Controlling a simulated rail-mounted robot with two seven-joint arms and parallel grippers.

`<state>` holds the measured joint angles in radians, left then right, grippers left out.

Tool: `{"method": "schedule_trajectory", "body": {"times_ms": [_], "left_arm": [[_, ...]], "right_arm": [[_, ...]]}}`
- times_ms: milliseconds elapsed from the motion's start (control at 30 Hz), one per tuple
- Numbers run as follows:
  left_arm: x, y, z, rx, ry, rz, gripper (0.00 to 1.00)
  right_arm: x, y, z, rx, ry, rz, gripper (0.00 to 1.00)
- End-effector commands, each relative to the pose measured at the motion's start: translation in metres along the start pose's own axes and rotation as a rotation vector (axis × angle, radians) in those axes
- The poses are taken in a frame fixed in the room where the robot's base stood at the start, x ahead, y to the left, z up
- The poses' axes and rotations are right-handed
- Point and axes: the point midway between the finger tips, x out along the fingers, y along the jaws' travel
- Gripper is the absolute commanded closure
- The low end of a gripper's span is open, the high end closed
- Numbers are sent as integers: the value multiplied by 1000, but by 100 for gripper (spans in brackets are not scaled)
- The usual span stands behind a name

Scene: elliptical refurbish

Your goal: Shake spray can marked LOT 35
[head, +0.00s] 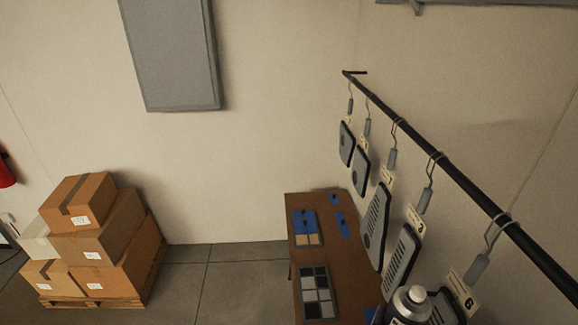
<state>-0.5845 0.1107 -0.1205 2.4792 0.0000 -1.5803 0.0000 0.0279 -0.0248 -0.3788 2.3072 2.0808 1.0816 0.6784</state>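A spray can (410,304) with a grey-white cap and a pale top shows at the bottom edge, right of the middle. Its lower body is cut off by the frame, and no LOT marking can be read on it. A dark bluish shape shows just left of it, too cut off to identify. Neither of my grippers is in view, so I cannot tell whether anything holds the can.
A black rail (465,190) with hooked grey panels (375,228) and number tags runs down the right. A brown table (336,262) holds a swatch tray (316,292) and blue pieces (303,221). Cardboard boxes (97,243) sit on a pallet (90,301) at left; floor between is clear.

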Motion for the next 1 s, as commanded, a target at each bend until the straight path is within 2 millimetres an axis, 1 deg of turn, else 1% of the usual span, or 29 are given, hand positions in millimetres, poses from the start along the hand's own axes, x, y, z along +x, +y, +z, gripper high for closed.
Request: {"method": "schedule_trajectory", "body": {"times_ms": [33, 100, 133, 167, 200, 233, 300, 333, 367, 433, 500, 533, 567, 600, 633, 700, 733, 767, 800, 833, 867, 900, 1000], "left_arm": [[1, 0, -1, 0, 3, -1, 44], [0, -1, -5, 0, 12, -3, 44], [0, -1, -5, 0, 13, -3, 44], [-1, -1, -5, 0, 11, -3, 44], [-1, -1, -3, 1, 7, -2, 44], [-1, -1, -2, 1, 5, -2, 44], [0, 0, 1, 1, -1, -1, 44], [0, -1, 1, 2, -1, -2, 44], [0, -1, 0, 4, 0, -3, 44], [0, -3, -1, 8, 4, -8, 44], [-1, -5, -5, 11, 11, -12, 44], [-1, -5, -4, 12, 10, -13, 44], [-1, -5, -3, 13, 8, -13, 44], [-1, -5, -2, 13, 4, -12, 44], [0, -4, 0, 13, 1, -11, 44], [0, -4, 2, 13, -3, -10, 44], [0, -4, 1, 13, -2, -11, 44], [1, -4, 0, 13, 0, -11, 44], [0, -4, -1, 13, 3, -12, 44], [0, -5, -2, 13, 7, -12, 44], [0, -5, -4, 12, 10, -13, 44], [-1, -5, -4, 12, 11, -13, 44], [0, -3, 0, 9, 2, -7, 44]], "right_arm": [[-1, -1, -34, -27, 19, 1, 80], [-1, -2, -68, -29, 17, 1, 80], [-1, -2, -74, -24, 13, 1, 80], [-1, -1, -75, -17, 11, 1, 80], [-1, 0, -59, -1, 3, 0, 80], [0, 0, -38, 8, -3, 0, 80], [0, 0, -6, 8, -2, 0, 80], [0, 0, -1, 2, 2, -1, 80], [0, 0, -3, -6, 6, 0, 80], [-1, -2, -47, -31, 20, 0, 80], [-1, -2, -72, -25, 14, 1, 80], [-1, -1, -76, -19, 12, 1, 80], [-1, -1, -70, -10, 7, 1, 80], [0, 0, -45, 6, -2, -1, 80], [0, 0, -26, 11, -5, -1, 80], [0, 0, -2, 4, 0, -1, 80], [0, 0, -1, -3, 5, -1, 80], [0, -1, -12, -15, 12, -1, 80], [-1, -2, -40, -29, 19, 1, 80], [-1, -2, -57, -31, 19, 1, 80], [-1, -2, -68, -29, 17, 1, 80], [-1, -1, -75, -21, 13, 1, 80], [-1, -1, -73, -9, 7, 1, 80]]}}
